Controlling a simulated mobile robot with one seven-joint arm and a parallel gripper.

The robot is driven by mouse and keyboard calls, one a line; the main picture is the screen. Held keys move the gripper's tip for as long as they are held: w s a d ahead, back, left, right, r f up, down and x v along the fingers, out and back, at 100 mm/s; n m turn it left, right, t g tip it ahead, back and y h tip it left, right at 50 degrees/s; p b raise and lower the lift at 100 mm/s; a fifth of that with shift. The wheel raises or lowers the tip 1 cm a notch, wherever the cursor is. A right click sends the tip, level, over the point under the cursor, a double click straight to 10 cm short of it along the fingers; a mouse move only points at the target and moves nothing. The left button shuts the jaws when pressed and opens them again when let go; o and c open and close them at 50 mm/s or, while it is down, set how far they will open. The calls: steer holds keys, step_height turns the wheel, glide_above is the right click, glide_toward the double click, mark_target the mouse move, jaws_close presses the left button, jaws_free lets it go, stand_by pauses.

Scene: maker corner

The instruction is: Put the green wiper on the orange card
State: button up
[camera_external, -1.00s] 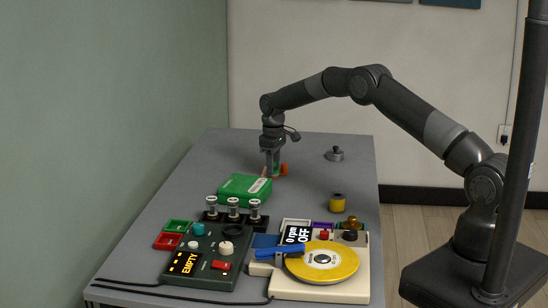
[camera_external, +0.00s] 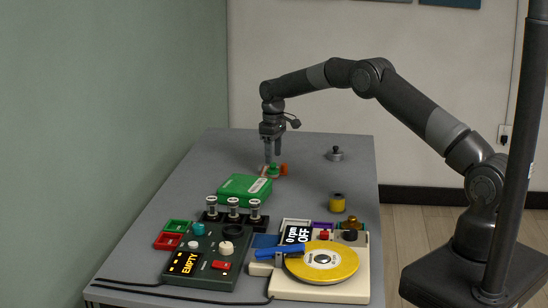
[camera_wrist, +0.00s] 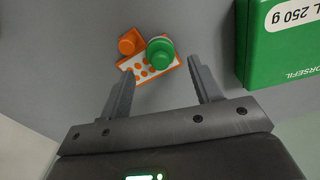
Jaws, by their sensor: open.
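The green wiper (camera_wrist: 160,52), a round green knob shape with a pale ring under it, stands over the orange card (camera_wrist: 137,73), a white card with orange dots and an orange edge. It appears to rest on the card, though its underside is hidden. In the external view the green wiper (camera_external: 273,168) is small beside orange parts at the far end of the table. My gripper (camera_wrist: 160,68) is open and empty, with one finger to each side of the wiper in the wrist view. In the external view my gripper (camera_external: 272,153) is just above the wiper, apart from it.
An orange block (camera_wrist: 130,42) is beside the wiper. A green box (camera_external: 244,188) lies close in front. A grey knobbed weight (camera_external: 335,154) and a yellow spool (camera_external: 337,202) stand to the right. Devices fill the near end of the grey table (camera_external: 330,180).

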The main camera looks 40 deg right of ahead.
steer(key=s+d+r+m+t, duration=0.1)
steer(key=s+r, duration=0.4)
steer(key=r, duration=0.7)
steer(key=s+d+r, duration=0.1)
steer(key=s+r, duration=0.3)
steer(key=r, duration=0.7)
steer(key=s+d+r+m+t, duration=0.2)
steer(key=s+r, duration=0.7)
steer(key=s, duration=0.5)
steer(key=s+d+r+m+t, duration=0.1)
steer(key=s+d, duration=0.1)
steer(key=s, duration=1.3)
steer(key=s+f+m, duration=0.1)
steer(key=s+f, duration=0.2)
steer(key=s, duration=0.4)
steer(key=s+d+f+m+t, duration=0.1)
steer(key=s+f, duration=0.2)
steer(key=s, duration=0.5)
steer(key=shift+t, duration=0.3)
